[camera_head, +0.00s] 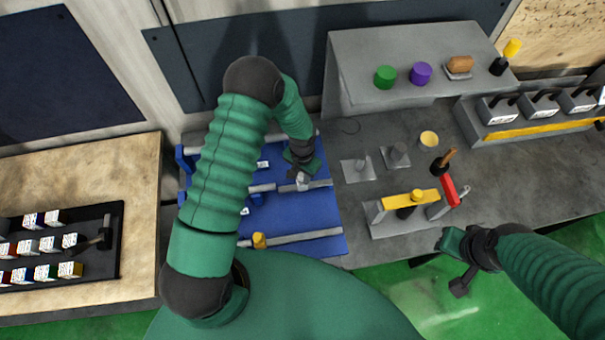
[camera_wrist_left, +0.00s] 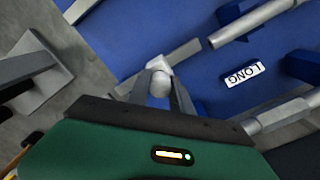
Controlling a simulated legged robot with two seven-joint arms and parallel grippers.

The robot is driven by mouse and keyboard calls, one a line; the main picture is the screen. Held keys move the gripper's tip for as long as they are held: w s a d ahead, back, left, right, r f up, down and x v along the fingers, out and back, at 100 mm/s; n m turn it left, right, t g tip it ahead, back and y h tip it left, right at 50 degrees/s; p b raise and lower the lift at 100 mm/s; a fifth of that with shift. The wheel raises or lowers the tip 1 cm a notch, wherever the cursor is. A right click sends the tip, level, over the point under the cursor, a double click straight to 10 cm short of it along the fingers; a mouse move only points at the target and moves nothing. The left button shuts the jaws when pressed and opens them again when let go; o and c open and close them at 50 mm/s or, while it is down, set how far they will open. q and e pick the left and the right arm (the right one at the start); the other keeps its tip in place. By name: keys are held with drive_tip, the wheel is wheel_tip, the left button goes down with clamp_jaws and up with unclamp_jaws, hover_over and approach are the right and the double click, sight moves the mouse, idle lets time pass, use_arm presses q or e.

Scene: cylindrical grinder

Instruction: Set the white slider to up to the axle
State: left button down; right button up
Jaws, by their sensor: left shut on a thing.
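The blue grinder bed (camera_head: 295,215) lies in front of me with grey rods along it. The white slider (camera_head: 301,183) sits on the middle grey rail (camera_head: 320,185), toward the bed's right side. My left gripper (camera_head: 300,176) reaches down onto it. My right gripper (camera_head: 443,273) is open and empty over the floor at the lower right.
A yellow knob (camera_head: 259,240) stands on the near rod. A "LONG" label (camera_wrist_left: 244,74) lies on the blue bed. A grey fixture with a yellow bar (camera_head: 400,200) and metal blocks stand right of the bed. A tray of boxes (camera_head: 60,245) lies far left.

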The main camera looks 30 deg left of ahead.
use_arm(q)
drive_tip(key=shift+w+a+r, duration=0.1)
drive_tip(key=shift+w+r, duration=0.05)
drive_tip(key=s+a, duration=0.4)
drive_tip(key=a, duration=0.2)
drive_tip(key=shift+s, duration=0.2)
drive_tip(key=shift+d, duration=0.1)
